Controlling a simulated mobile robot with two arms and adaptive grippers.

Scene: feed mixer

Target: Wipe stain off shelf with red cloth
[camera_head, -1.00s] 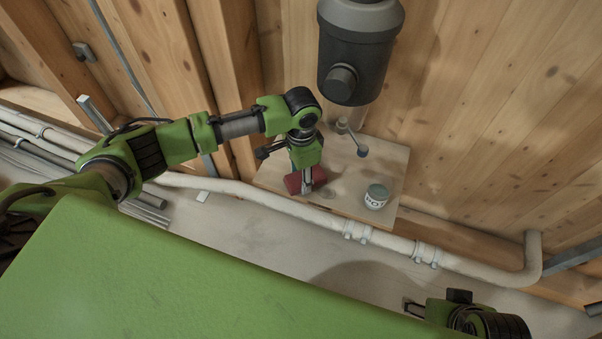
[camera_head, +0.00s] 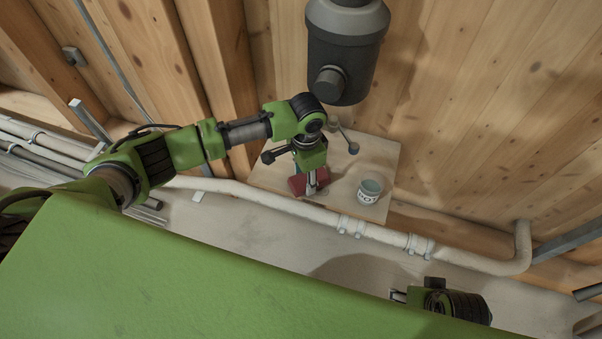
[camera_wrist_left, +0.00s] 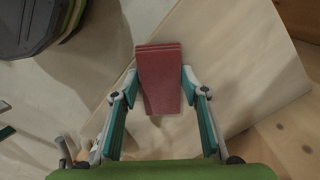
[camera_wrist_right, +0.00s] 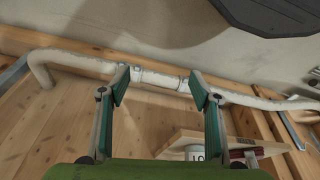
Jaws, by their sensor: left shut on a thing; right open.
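The red cloth (camera_head: 296,185) is a folded block, held between the fingertips of my left gripper (camera_head: 312,186). It is at the left part of the pale wooden shelf (camera_head: 268,178), close over or on its surface; I cannot tell if it touches. In the left wrist view the cloth (camera_wrist_left: 160,75) fills the gap between the fingers (camera_wrist_left: 160,86), with the shelf (camera_wrist_left: 235,65) below. I cannot make out a clear stain; the gripper and cloth cover part of the shelf. My right gripper (camera_head: 398,296) is open and empty, low at the right, away from the shelf.
A dark cylindrical machine (camera_head: 345,50) hangs over the shelf's back. A white pipe (camera_head: 290,205) runs along the shelf's front. In the right wrist view, the pipe (camera_wrist_right: 80,62) lies beyond my open fingers.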

